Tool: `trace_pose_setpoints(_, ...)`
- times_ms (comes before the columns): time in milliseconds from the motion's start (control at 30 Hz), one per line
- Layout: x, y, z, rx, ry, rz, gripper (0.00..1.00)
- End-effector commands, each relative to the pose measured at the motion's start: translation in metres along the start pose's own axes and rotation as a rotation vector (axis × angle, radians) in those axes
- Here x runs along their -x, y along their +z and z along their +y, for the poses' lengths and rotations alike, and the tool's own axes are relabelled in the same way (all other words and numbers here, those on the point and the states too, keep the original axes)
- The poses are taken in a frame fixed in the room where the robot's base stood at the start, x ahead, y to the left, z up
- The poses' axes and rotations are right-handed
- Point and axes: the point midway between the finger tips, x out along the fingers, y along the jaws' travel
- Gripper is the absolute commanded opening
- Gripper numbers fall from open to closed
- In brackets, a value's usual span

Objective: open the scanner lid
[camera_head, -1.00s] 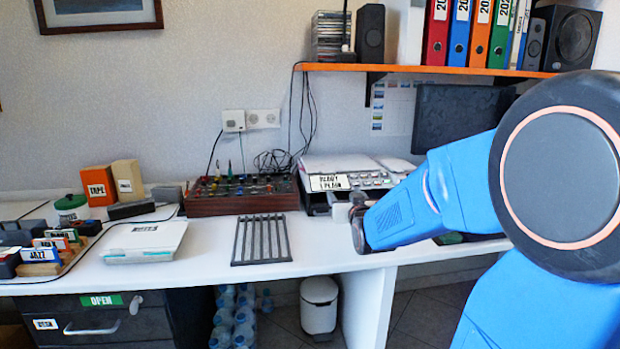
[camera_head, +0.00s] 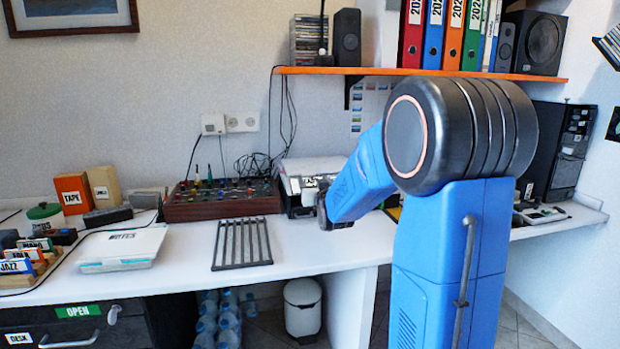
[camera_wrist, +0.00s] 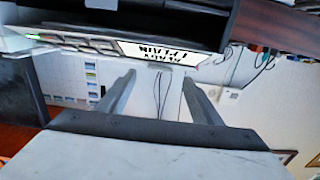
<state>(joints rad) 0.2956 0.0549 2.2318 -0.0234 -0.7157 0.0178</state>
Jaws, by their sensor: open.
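The scanner appears to be the white machine (camera_head: 300,168) with a small label panel, on the desk just right of the red-brown mixer. My arm hides its right part in the head view. In the wrist view, which is upside down, its label panel (camera_wrist: 160,50) and a row of buttons (camera_wrist: 75,40) show near the top, with a dark body beyond. I cannot make out the lid's edge for sure. My gripper (camera_wrist: 159,77) is open, its two fingers apart with nothing between them. Its fingertips appear close to the machine's front, touching or not I cannot tell.
The mixer (camera_head: 222,207) with knobs stands left of the machine, a dark slatted rack (camera_head: 242,243) in front. The orange shelf (camera_head: 400,71) with binders and speakers hangs above. Right of my arm stands a dark panel unit (camera_head: 560,150). Bare desk lies around the rack.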

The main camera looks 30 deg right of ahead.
Motion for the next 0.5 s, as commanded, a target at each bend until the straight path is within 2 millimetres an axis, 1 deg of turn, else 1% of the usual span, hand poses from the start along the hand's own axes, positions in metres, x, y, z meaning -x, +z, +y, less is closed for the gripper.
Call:
trace_pose_setpoints(33, -0.010, 0.001, 0.000, 0.000, 0.000, -0.002, 0.59)
trace_pose_setpoints(200, -0.035, 0.000, 0.000, 0.000, 0.000, 0.000, 0.59)
trace_pose_setpoints(333, -0.048, 0.000, 0.000, 0.000, 0.000, 0.000, 0.59)
trace_pose_setpoints(500, -0.056, 0.000, 0.000, 0.000, 0.000, 0.000, 0.59)
